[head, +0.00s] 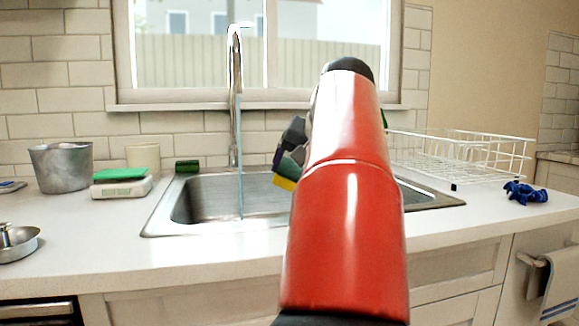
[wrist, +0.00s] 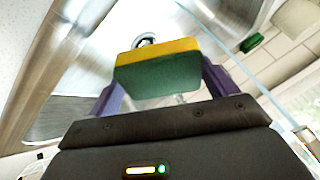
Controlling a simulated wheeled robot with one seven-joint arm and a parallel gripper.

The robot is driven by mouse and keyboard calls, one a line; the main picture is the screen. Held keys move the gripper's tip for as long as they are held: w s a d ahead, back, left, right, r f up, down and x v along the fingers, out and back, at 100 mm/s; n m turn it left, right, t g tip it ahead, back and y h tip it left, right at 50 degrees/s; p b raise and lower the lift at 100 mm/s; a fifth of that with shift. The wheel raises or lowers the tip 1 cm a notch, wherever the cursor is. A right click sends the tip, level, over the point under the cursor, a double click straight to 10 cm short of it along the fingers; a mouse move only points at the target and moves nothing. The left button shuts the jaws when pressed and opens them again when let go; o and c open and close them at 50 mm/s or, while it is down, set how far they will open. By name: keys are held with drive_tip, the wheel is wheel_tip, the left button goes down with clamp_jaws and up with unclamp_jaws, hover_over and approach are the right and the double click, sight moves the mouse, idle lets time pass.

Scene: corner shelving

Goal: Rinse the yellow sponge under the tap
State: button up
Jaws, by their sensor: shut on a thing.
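The yellow sponge, yellow with a green layer, shows in the wrist view (wrist: 157,72) between my two purple fingers. My gripper (wrist: 160,82) is shut on it. In the head view, the sponge's yellow edge (head: 284,183) shows below my gripper (head: 279,160), above the sink (head: 205,200). My red arm hides part of the gripper and the right side of the sink. The tap (head: 235,60) is running, and a thin water stream (head: 240,150) falls into the basin. The sponge is to the right of the stream, apart from it in the head view.
A dark green block (head: 187,167) lies behind the sink's left corner. A white scale (head: 122,187) with a green top and a metal pot (head: 62,167) stand at the left. A white wire dish rack (head: 470,150) and a blue object (head: 525,193) are at the right.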

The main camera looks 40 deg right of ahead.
drive_tip(key=w+f+p, duration=0.1)
drive_tip(key=w+f, duration=0.1)
drive_tip(key=w, duration=1.2)
drive_tip(key=shift+a+f+p, duration=0.15)
drive_tip(key=shift+f+p, duration=0.2)
drive_tip(key=shift+w, duration=0.1)
idle(0.4)
drive_tip(key=shift+s+b, duration=1.15)
drive_tip(key=shift+s, duration=2.85)
